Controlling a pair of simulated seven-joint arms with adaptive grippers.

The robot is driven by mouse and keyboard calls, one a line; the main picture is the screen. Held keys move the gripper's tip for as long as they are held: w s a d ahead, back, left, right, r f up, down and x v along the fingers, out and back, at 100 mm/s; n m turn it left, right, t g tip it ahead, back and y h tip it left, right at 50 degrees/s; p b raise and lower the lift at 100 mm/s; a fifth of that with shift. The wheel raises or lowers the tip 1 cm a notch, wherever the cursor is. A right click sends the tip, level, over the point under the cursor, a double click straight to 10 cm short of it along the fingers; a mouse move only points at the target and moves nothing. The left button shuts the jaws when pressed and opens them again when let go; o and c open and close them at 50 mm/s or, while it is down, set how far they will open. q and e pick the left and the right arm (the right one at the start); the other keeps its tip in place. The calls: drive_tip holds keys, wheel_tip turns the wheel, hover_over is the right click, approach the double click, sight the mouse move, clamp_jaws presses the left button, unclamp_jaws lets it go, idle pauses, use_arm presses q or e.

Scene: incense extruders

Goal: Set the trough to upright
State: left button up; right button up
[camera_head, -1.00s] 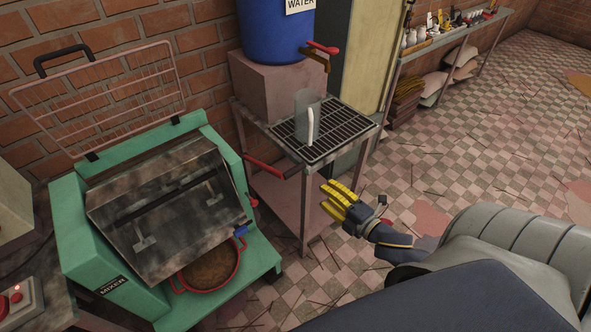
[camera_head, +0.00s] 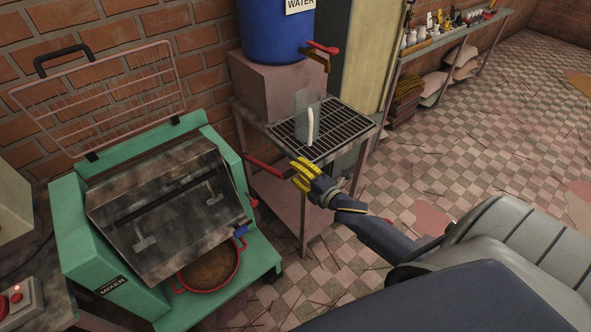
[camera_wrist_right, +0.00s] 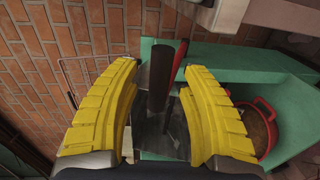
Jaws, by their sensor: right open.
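A lever with a red grip (camera_head: 265,167) sticks out from the mixer's right side. My right gripper (camera_head: 298,172) is open at the outer end of this lever. In the right wrist view, a dark rod (camera_wrist_right: 160,78) with a red strip beside it shows between the spread yellow fingers. I cannot tell whether they touch it. Part of the trough shows dimly behind. My left gripper is not in view.
A red pot (camera_head: 208,270) stands under the trough. A raised wire guard (camera_head: 105,95) is behind the mixer. To the right, a pink stand (camera_head: 300,200) holds a grate, a clear cup (camera_head: 308,112) and a blue water barrel (camera_head: 272,30). The floor at right is open.

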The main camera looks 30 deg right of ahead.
drive_tip(key=shift+w, duration=0.7)
clamp_jaws()
